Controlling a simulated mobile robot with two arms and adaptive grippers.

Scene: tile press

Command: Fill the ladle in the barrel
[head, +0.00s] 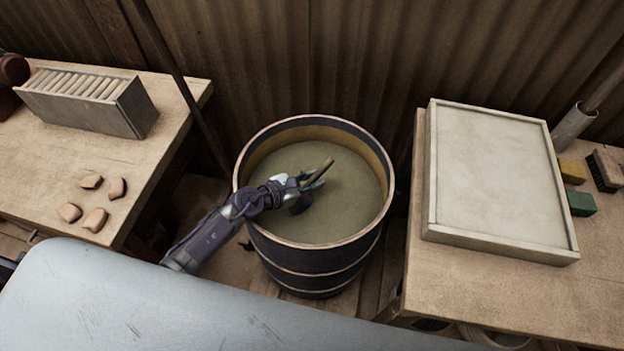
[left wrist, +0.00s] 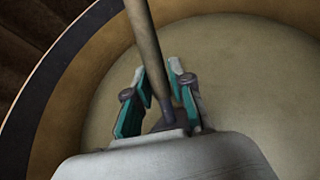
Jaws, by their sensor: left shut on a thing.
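The barrel (head: 312,262) is dark with pale hoops and stands between two tables. It holds a murky greenish-brown liquid (head: 335,205) that fills much of it. My left gripper (head: 310,182) is over the liquid, inside the rim's outline, and shut on the ladle's handle (head: 319,172). The handle tilts up to the right in the head view. In the left wrist view the handle (left wrist: 146,45) runs up between the teal-padded fingers (left wrist: 155,100). A dark part below the gripper may be the ladle's bowl; whether it is in the liquid I cannot tell. My right gripper is out of view.
The left table (head: 150,165) bears a box of upright slats (head: 125,108) and several small clay-coloured pieces (head: 92,182). The right table (head: 500,290) bears a large pale framed tray (head: 495,175), yellow and green blocks and a brush (head: 606,170). A corrugated wall stands close behind.

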